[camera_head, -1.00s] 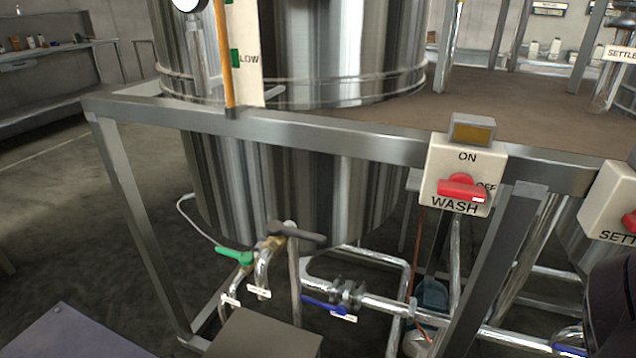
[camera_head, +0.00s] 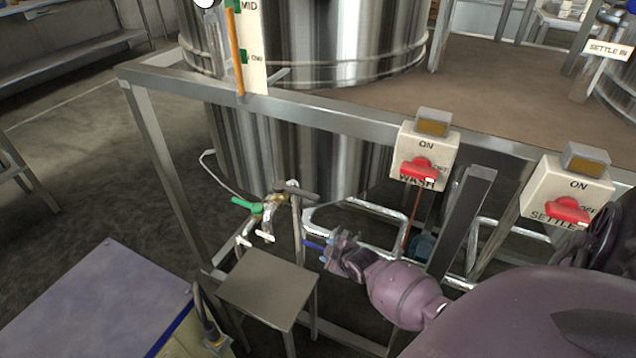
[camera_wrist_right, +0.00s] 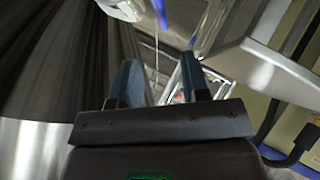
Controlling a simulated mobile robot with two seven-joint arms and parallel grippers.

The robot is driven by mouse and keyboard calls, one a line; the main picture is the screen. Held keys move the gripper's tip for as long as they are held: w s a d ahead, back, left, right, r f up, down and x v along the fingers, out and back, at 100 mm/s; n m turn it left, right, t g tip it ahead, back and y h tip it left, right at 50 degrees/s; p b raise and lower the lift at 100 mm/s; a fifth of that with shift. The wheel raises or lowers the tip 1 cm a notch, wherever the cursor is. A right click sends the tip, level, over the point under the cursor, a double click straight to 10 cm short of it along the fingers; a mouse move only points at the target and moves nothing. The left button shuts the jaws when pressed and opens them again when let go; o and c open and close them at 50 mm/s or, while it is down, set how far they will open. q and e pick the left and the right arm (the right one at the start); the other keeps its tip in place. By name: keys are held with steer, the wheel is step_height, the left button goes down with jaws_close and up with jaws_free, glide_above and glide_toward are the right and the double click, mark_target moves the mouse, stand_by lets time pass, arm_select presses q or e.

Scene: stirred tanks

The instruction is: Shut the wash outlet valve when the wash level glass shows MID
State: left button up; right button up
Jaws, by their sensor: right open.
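The wash level glass (camera_head: 237,50) stands in front of the steel tank (camera_head: 310,40), with green marks at MID and LOW. A blue valve handle (camera_head: 314,244) lies low under the frame, partly hidden behind my right gripper (camera_head: 335,248). My right gripper is open in the right wrist view (camera_wrist_right: 158,80), nothing between its fingers. A blue handle (camera_wrist_right: 162,14) shows beyond the fingertips. The valve's name tag cannot be read. My left gripper is out of view.
A green handle (camera_head: 247,205) and a dark handle (camera_head: 296,191) sit left of the blue one. A grey stand (camera_head: 268,287) is in front of them. The steel frame rail (camera_head: 330,119) carries the WASH (camera_head: 425,165) and SETTLE (camera_head: 565,195) switch boxes.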

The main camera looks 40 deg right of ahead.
mark_target(313, 245)
steer(key=b+x, duration=0.1)
steer(key=x, duration=0.2)
steer(key=b+x, duration=0.1)
steer(key=x, duration=0.2)
steer(key=b+x, duration=0.2)
steer(key=x, duration=0.1)
steer(key=shift+s+a+f, duration=0.1)
steer(key=shift+s+f, duration=0.1)
steer(key=shift+f, duration=0.25)
steer(key=shift+w+f, duration=0.1)
steer(key=shift+w, duration=0.2)
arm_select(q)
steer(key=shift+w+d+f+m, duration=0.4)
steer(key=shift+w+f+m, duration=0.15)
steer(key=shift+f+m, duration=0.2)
arm_select(e)
steer(key=shift+w, duration=0.35)
jaws_close()
